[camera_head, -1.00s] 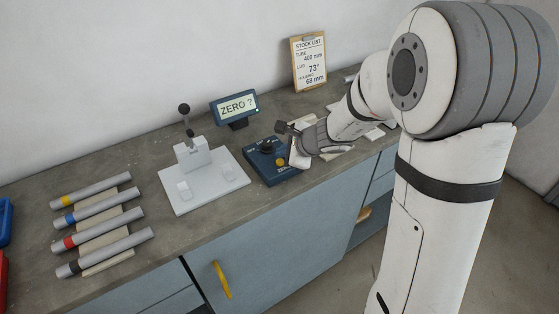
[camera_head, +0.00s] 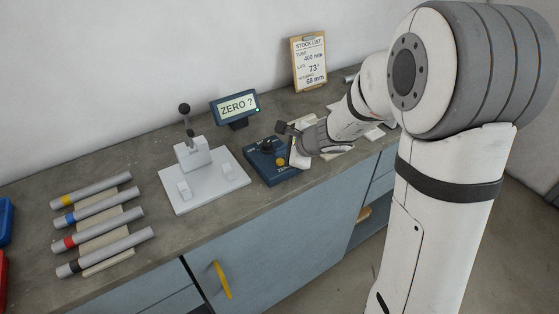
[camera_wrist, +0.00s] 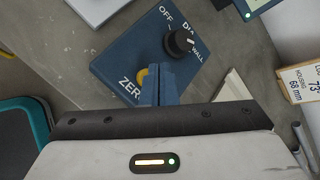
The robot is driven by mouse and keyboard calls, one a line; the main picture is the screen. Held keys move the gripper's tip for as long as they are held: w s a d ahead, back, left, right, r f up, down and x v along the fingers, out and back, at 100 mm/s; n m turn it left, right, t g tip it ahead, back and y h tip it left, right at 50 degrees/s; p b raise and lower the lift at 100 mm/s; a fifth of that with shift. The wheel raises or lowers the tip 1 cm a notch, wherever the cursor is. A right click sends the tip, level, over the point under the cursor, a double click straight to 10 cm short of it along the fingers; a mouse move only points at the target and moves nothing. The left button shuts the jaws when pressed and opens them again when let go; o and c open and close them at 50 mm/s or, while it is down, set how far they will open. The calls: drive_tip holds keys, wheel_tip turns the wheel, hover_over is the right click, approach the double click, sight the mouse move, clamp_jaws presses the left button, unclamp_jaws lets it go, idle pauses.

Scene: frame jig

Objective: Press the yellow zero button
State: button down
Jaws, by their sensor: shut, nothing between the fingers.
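The yellow zero button (camera_head: 281,162) is on the front part of a blue control box (camera_head: 263,173) on the workbench. In the wrist view the button (camera_wrist: 142,75) shows as a yellow patch beside the "ZERO" label, partly hidden by my fingers. My gripper (camera_wrist: 158,72) is shut and empty, its fingertips over or beside the button. I cannot tell whether they touch it. A black dial knob (camera_wrist: 180,42) stands on the box near the words OFF, DIA and WALL. The display (camera_head: 235,107) behind reads "ZERO ?" with a green light.
A white fixture (camera_head: 204,180) with a lever stands left of the box. Several tubes with coloured bands (camera_head: 105,225) lie on a rack at the left. A stock list clipboard (camera_head: 309,62) leans on the wall. Pale pieces lie beside my gripper.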

drive_tip(key=shift+f, duration=0.15)
drive_tip(key=shift+f+b, duration=0.25)
drive_tip(key=shift+b, duration=0.25)
drive_tip(key=shift+f+b, duration=0.5)
drive_tip(key=shift+b, duration=0.1)
idle(0.4)
drive_tip(key=shift+r, duration=0.15)
drive_tip(key=shift+r+p, duration=0.7)
drive_tip(key=shift+r, duration=0.05)
wheel_tip(320, 180, up, 5)
drive_tip(key=p, duration=0.4)
idle(0.9)
